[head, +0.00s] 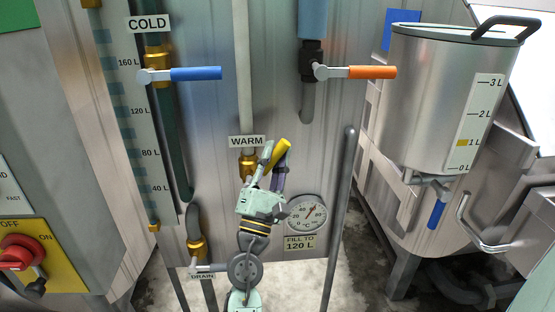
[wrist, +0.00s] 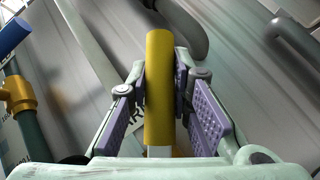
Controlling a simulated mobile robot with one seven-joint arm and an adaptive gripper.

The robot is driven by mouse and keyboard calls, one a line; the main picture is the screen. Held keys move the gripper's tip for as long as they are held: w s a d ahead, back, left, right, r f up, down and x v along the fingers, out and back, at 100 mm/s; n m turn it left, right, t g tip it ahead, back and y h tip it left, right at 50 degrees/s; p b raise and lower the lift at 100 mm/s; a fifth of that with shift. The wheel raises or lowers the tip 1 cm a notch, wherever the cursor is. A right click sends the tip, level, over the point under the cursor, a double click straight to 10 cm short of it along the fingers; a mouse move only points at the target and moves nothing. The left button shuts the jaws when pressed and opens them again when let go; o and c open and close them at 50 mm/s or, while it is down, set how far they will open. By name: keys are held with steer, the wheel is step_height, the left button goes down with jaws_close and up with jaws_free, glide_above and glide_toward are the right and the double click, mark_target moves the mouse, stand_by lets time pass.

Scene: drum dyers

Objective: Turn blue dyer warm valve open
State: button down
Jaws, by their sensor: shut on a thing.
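The warm valve has a yellow handle (head: 283,147) and a brass body (head: 248,167), just below the WARM label (head: 247,141) in the head view. The handle points up and to the right. My gripper (head: 271,162) is shut on the yellow handle. In the wrist view the handle (wrist: 159,90) stands between the two purple-padded fingers of my gripper (wrist: 160,105), and its far end sticks out past them. The valve body is partly hidden by my gripper in the head view.
The blue-handled cold valve (head: 195,74) is at upper left, and an orange-handled valve (head: 370,72) is at upper right. A dial gauge (head: 307,214) sits right of my gripper. A steel drum (head: 440,100) stands at right. A red switch (head: 20,252) is at lower left.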

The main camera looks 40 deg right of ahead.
stand_by(0.4)
steer(key=c, duration=1.4)
jaws_free()
steer(key=shift+c, duration=0.2)
steer(key=v, duration=1.2)
steer(key=shift+s, duration=0.1)
